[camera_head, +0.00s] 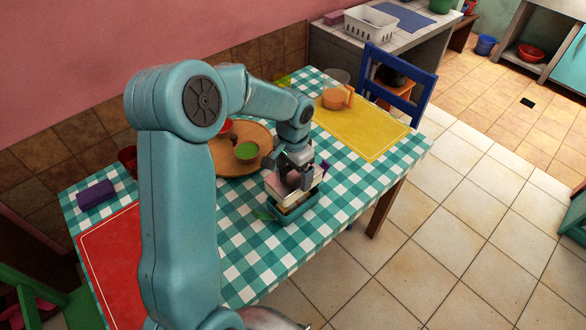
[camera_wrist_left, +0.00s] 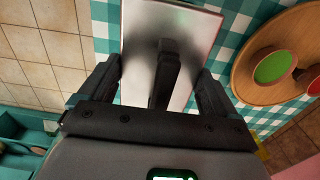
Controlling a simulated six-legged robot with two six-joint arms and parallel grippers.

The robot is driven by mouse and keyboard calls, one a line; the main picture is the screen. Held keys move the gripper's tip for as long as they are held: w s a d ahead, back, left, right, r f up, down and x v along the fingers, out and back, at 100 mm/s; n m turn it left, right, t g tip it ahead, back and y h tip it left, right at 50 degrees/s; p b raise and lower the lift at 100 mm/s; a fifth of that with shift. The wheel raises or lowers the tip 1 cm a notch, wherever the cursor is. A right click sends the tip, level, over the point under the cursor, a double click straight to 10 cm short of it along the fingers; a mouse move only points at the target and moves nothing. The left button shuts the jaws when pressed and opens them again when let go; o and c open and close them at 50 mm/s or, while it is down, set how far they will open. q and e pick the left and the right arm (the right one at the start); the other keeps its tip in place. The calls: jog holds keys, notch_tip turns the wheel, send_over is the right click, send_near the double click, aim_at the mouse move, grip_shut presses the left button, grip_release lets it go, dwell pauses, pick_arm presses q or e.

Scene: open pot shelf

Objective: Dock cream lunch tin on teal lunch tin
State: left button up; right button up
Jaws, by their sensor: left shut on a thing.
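The cream lunch tin (camera_head: 287,187) is in my left gripper (camera_head: 296,168) near the front right edge of the table. In the left wrist view the tin's pale top (camera_wrist_left: 140,50) lies between the two dark fingers of the left gripper (camera_wrist_left: 157,85), with a dark bar over its middle. The teal lunch tin (camera_head: 295,213) is directly below the cream tin in the head view. The gap between the tins is too small to tell whether they touch or are fully aligned. My right gripper is not in view.
A round wooden board (camera_head: 228,163) with a green bowl (camera_head: 246,151) is left of the tins. A yellow mat (camera_head: 365,132) with an orange-filled jug (camera_head: 336,98) is behind right. A red mat (camera_head: 112,255) and purple box (camera_head: 96,195) lie left. Checked cloth is bare in front.

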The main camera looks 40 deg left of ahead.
aim_at(293, 175)
pick_arm(q)
jog(key=shift+f+b, duration=0.8)
jog(key=shift+f, duration=0.75)
jog(key=shift+s, duration=0.1)
jog(key=shift+f+b, duration=0.6)
jog(key=shift+b, duration=0.1)
jog(key=o, duration=1)
jog(key=shift+r, duration=0.15)
notch_tip(293, 175, up, 11)
jog(key=p, duration=0.8)
